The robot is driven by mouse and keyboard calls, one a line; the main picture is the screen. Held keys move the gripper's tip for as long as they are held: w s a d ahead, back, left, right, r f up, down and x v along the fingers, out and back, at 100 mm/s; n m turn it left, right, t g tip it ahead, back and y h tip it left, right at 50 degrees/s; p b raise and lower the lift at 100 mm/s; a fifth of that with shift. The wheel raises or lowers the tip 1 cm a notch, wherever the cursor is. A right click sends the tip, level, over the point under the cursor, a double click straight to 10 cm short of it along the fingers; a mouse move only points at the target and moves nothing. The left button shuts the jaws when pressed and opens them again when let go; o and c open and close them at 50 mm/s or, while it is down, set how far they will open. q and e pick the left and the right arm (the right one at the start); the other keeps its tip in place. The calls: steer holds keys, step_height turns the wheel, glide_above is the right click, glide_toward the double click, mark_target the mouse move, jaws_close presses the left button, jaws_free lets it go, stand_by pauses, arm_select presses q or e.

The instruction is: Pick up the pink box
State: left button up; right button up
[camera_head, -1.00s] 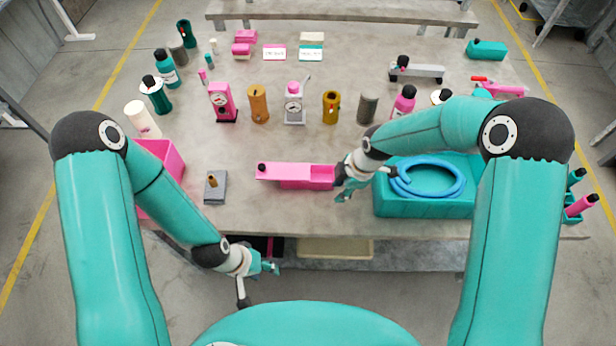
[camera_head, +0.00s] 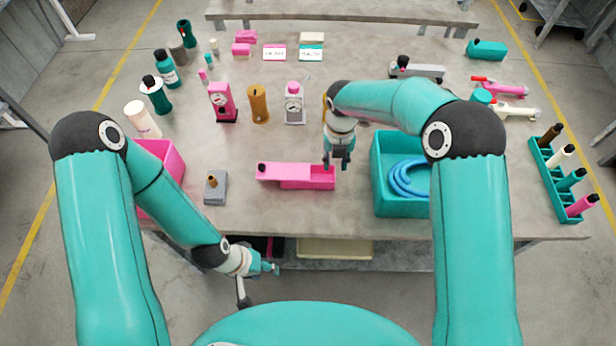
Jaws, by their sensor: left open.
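A long pink box (camera_head: 312,177) with a black knob on its left end lies on the middle of the table near the front edge. Its right part looks like an open tray. My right gripper (camera_head: 338,162) points down just behind and right of the right end of this box; I cannot tell if they touch or how its fingers stand. My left gripper (camera_head: 258,285) is open and empty, low in front of the table's front edge. Smaller pink boxes (camera_head: 243,42) lie at the back left.
A pink bin (camera_head: 172,158) stands at the left, partly behind my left arm. A teal bin (camera_head: 402,208) with a blue hose (camera_head: 404,178) is at the right.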

steer(key=shift+w+d+f, duration=0.1)
steer(key=shift+f, duration=3.9)
jaws_close()
